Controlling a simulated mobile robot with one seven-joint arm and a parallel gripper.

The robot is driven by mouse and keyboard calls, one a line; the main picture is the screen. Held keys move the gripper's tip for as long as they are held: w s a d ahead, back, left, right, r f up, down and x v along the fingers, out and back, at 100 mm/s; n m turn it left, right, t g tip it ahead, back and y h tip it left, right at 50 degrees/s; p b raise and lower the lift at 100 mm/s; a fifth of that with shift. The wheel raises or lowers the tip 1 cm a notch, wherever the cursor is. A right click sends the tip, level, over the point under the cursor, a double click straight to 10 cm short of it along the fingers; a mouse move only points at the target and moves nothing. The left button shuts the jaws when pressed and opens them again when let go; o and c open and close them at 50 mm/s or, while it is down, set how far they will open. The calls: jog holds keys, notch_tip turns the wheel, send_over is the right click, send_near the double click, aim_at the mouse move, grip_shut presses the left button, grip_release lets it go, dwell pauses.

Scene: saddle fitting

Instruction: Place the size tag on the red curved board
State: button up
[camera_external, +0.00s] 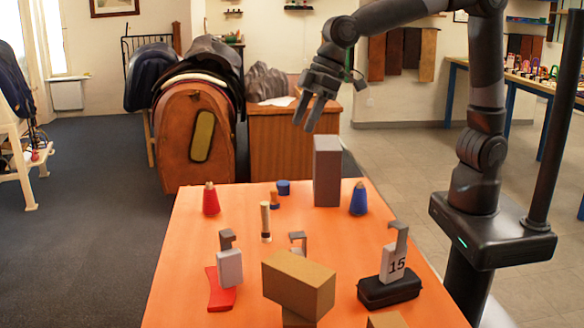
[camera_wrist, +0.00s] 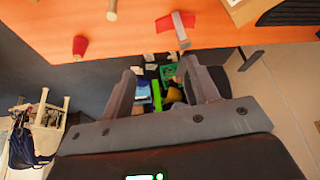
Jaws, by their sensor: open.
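The white size tag (camera_external: 394,262) marked "15", with a grey hook on top, stands at the black case (camera_external: 389,290) on the right of the orange table. The red curved board (camera_external: 222,293) lies at the table's left front. A blank pale tag-like block (camera_external: 229,268) with a grey hook stands at it and partly hides it. The board also shows near the top of the wrist view (camera_wrist: 163,24), with a grey piece across it. My gripper (camera_external: 306,118) is open and empty, high above the table's far side. Its spread fingers show in the wrist view (camera_wrist: 160,72).
A tall grey block (camera_external: 327,172) stands at the back of the table (camera_external: 185,270), between a red cone (camera_external: 211,200) and a blue cone (camera_external: 358,199). A cardboard box (camera_external: 298,284) stands at the front middle, partly hiding another grey hook (camera_external: 298,240). A wooden cylinder (camera_external: 265,222) stands behind.

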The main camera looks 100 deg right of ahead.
jog(key=s+d+m, duration=0.1)
jog(key=s+d, duration=0.3)
jog(key=s, duration=1)
jog(key=s+d+m+h, duration=0.1)
jog(key=s+d, duration=0.4)
jog(key=s, duration=0.9)
jog(key=shift+s+f+m+t, duration=0.35)
jog(key=shift+f+m+t, duration=0.05)
jog(key=shift+f, duration=0.05)
